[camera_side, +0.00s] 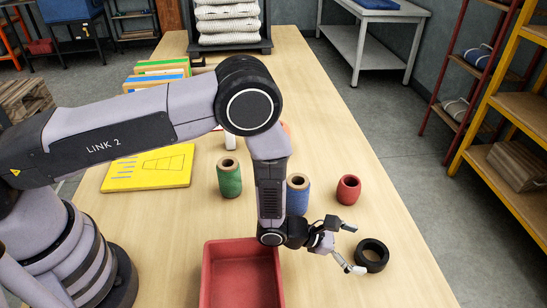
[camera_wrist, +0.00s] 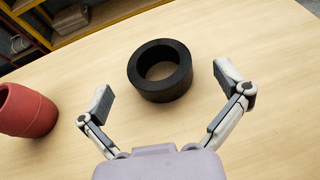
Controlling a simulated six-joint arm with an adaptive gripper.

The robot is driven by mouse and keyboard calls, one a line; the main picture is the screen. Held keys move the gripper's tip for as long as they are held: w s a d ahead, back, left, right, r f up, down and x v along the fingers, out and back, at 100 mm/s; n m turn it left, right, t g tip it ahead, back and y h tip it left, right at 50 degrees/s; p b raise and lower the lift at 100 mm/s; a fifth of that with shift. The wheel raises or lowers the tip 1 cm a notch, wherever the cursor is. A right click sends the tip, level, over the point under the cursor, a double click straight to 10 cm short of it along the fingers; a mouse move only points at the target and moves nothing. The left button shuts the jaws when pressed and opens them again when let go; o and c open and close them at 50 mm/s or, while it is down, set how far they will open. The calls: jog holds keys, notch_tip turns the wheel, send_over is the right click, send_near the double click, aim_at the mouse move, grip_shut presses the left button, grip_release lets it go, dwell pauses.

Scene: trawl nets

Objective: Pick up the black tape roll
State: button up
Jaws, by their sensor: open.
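The black tape roll (camera_side: 372,256) lies flat on the wooden table, near its right edge. In the wrist view the tape roll (camera_wrist: 160,72) is a thick black ring with a wide hole, ahead of my gripper and roughly between the lines of its fingers. My gripper (camera_side: 353,248) is open and empty, just left of the roll in the side view. Its two fingers (camera_wrist: 164,88) are spread wider than the roll in the wrist view.
A blue spool (camera_side: 298,194) and a green spool (camera_side: 229,178) stand further left. A red bin (camera_side: 210,280) sits at the front. Table right of the roll is clear.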

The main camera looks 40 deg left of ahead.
aim_at(384, 253)
jog(key=shift+x, duration=2.3)
jog(key=shift+w+a, duration=0.1)
jog(key=shift+w, duration=0.05)
jog(key=c, duration=1.3)
jog(key=shift+o, duration=0.2)
jog(key=shift+r, duration=0.1)
